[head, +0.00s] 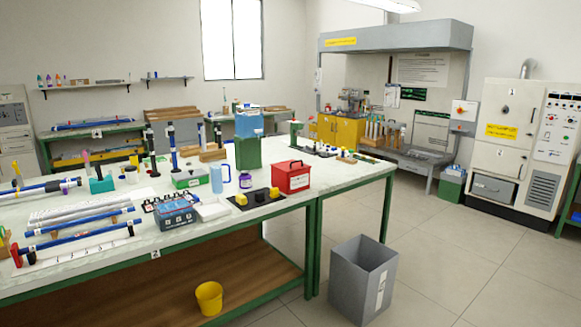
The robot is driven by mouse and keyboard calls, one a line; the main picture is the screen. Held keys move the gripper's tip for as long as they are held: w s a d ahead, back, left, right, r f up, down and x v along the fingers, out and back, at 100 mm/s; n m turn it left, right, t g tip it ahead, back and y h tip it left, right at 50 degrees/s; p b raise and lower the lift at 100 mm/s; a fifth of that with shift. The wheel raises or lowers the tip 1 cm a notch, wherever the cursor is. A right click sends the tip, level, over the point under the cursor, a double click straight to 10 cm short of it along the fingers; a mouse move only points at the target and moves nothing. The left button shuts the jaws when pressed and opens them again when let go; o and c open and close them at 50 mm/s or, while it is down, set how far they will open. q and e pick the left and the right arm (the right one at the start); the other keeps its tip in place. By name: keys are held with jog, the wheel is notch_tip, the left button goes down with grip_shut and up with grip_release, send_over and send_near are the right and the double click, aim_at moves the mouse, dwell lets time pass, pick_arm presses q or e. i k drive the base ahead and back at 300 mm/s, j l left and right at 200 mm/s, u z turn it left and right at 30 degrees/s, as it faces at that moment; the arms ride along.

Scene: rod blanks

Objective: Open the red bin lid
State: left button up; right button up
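The red bin (292,180) is a small red box with a dark handle on top and a white label on its front. It stands on the white tabletop (345,177) near the front edge, right of the middle of the table. Its lid appears shut, and the inside is hidden. Neither of my grippers is in the head view.
A black mat (259,200) with yellow blocks lies just left of the red bin. A blue-and-green container (248,147) stands behind it. A grey waste bin (362,280) stands on the floor beside the table, with open floor to the right.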

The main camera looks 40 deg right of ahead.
aim_at(292, 165)
jog(key=z, duration=0.6)
jog(key=i+l+z, duration=0.1)
jog(key=i+z, duration=0.7)
jog(key=i+j+z, duration=0.15)
jog(key=i+z, duration=0.25)
jog(key=i+j+z, duration=0.2)
jog(key=z, duration=0.2)
jog(key=i+j, duration=0.05)
